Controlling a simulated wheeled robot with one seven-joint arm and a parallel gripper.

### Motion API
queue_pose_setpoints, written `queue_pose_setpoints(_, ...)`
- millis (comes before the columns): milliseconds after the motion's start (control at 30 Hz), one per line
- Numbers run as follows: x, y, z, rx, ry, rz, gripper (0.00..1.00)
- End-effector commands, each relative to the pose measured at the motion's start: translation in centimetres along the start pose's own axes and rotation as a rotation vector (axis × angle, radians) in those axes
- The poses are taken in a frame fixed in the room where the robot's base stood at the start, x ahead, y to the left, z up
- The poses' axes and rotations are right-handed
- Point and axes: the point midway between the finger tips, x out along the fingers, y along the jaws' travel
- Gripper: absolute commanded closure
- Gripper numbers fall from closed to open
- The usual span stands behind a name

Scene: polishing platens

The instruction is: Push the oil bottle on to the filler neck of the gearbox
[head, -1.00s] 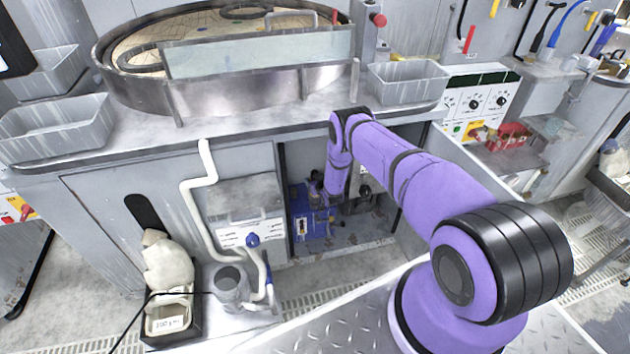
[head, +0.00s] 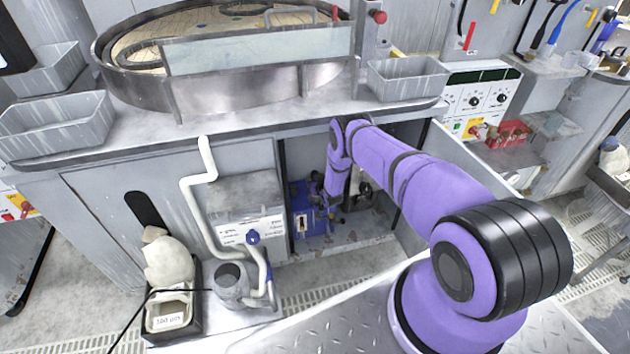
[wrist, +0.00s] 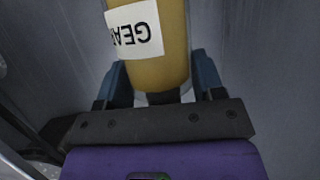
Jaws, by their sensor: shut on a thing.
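The oil bottle (wrist: 165,68) is a yellow-brown cylinder with a white label whose dark letters appear upside down. It is in the wrist view, between the two blue fingers of my gripper (wrist: 162,84), which is shut on it. The far end of the bottle is out of the frame. In the head view, my arm reaches into the open cabinet bay under the bench, and it hides the gripper and bottle. The blue body low in that bay, apparently the gearbox (head: 300,221), stands left of my wrist. I cannot make out its filler neck.
Grey cabinet walls (wrist: 262,55) stand close on both sides in the wrist view. The bench top (head: 270,119) overhangs the bay. A white bent pipe (head: 195,205) and grey pump-like unit (head: 231,285) stand left of the opening. An open door (head: 470,165) stands at right.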

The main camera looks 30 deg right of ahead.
Motion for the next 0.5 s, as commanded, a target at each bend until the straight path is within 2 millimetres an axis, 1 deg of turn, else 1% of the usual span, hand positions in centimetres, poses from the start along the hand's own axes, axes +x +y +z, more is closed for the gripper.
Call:
queue_pose_setpoints(467,0.41,0.01,0.79,0.000,0.003,0.000,0.79)
queue_pose_setpoints(500,0.41,0.01,0.77,0.000,0.003,0.000,0.31)
